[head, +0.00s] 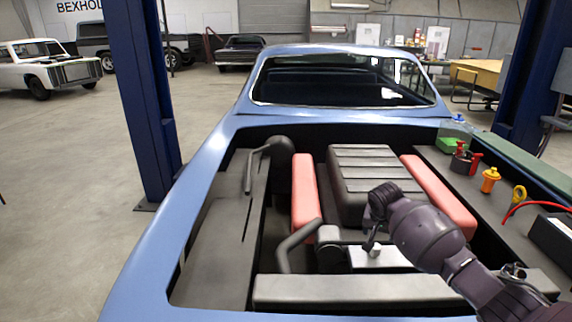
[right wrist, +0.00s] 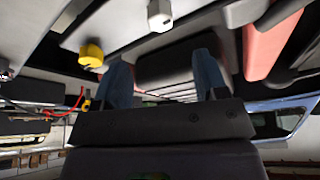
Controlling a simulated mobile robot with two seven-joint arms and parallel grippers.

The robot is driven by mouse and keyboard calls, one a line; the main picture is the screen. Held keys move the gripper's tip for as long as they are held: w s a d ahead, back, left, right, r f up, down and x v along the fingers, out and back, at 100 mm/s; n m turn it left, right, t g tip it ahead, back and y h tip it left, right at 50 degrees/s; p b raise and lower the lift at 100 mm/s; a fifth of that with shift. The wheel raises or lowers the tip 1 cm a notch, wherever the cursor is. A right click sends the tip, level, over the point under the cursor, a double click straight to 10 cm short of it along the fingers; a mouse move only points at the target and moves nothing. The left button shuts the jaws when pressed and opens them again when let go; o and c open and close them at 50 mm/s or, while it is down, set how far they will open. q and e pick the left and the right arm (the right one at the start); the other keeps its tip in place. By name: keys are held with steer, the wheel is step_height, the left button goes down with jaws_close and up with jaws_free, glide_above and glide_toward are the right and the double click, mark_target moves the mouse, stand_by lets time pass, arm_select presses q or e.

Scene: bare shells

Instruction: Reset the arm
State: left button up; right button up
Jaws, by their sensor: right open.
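My right arm (head: 430,235) comes in from the lower right of the head view and reaches over the open engine bay of a blue car (head: 190,190). My right gripper (head: 372,238) is over the front middle of the engine, near a small light metal cap (head: 375,251). In the right wrist view the two fingers of the gripper (right wrist: 163,72) stand apart with nothing between them. I cannot tell how far the fingertips are above the engine parts. My left gripper is not in view.
Red covers (head: 440,190) flank the ribbed dark engine block (head: 370,175). Blue posts (head: 140,90) stand beside the car. Floor (head: 60,190) at left is clear.

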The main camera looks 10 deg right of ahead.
steer(key=w+a+r+n+t+y, duration=0.1)
steer(key=w+a+r+n+t, duration=0.5)
steer(key=r+n+t, duration=0.1)
steer(key=s+a+f+n+t+y, duration=0.3)
steer(key=s+a+n, duration=0.1)
steer(key=s+a, duration=0.3)
steer(key=s+f+m, duration=0.1)
steer(key=s+f, duration=0.5)
steer(key=s, duration=0.5)
steer(key=s+f+g+h, duration=0.1)
steer(key=s+f, duration=0.4)
steer(key=s, duration=0.7)
steer(key=s+f+m, duration=0.1)
steer(key=s+f, duration=0.5)
steer(key=s, duration=0.5)
steer(key=shift+s+a+f+m+g+h, duration=0.15)
steer(key=shift+a+f+m+g+h, duration=0.15)
steer(key=shift+g, duration=0.1)
